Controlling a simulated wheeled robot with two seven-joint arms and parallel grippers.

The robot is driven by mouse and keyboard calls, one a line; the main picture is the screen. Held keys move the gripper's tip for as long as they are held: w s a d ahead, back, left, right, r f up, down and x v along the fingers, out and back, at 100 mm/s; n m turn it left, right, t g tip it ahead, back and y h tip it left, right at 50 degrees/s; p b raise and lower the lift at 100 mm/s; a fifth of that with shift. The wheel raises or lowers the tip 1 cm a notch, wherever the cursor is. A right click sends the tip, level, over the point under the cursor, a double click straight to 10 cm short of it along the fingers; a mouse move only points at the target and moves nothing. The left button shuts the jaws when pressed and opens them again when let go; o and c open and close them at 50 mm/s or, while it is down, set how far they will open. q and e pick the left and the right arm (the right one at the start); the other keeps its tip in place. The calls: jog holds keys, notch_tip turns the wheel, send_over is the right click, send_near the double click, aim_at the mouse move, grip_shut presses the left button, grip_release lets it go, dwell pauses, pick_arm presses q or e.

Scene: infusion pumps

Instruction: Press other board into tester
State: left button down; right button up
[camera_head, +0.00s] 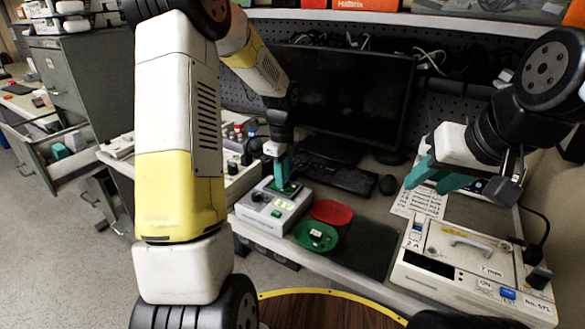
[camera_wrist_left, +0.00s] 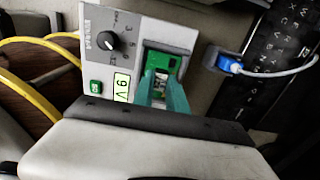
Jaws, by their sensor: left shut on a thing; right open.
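The grey-white tester (camera_head: 258,213) stands on the bench left of centre, with a lit green display. The left wrist view shows its body (camera_wrist_left: 125,22), black knob and display. My left gripper (camera_head: 283,183) points down at the tester's slot area and is shut on a green board (camera_wrist_left: 161,64). The fingers partly hide the board, and I cannot tell how deep it sits. Another small green board (camera_head: 316,235) lies in the green dish (camera_head: 301,243) right of the tester. My right gripper (camera_head: 430,180) is open and empty above the right-hand machine.
A red dish (camera_head: 333,212) sits behind the green dish. A large white machine (camera_head: 465,260) stands at right. A keyboard (camera_head: 335,176), mouse (camera_head: 388,185) and monitor (camera_head: 345,95) are behind. A dark mat (camera_head: 362,248) is clear. A blue-plugged cable (camera_wrist_left: 230,65) lies near the tester.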

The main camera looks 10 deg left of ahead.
pick_arm(q)
jog(key=shift+f, duration=0.3)
dwell(0.5)
jog(key=c, duration=1.3)
grip_release()
jog(key=shift+o, duration=0.2)
jog(key=shift+r, duration=0.1)
jog(key=shift+r, duration=3.4)
